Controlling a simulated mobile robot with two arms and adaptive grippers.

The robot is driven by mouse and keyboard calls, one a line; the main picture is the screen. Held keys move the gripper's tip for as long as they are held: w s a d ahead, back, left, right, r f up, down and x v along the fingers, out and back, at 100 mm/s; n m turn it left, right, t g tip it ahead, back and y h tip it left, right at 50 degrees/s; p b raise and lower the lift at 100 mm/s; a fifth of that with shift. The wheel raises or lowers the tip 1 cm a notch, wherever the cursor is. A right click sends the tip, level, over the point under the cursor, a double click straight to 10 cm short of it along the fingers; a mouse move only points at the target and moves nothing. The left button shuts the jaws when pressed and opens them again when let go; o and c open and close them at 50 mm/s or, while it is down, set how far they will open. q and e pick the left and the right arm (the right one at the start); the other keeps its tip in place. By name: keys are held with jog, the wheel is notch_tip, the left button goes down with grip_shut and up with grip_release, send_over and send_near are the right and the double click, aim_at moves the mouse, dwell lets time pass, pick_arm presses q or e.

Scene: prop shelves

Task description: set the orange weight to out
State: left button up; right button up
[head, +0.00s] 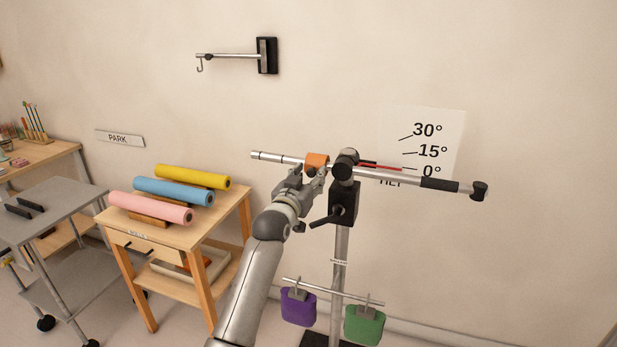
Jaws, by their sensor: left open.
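The orange weight (317,160) sits on the metal beam (272,157), close to the left of the dark pivot (346,162) on top of the stand. The beam slopes slightly down to the right and has a black sleeve and end piece at its right. My left gripper (315,174) is open, just below and at the orange weight, with its fingers partly overlapping the weight's lower edge. I cannot tell whether they touch it. My right gripper is not in view.
Purple (298,307) and green (364,325) weights hang from a lower crossbar. A wooden table (222,216) with pink, blue and yellow rolls stands left of my arm. A scale card (440,130) is on the wall behind. The beam's left part is clear.

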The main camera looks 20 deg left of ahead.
pick_arm(q)
jog(key=shift+c, duration=0.2)
grip_shut()
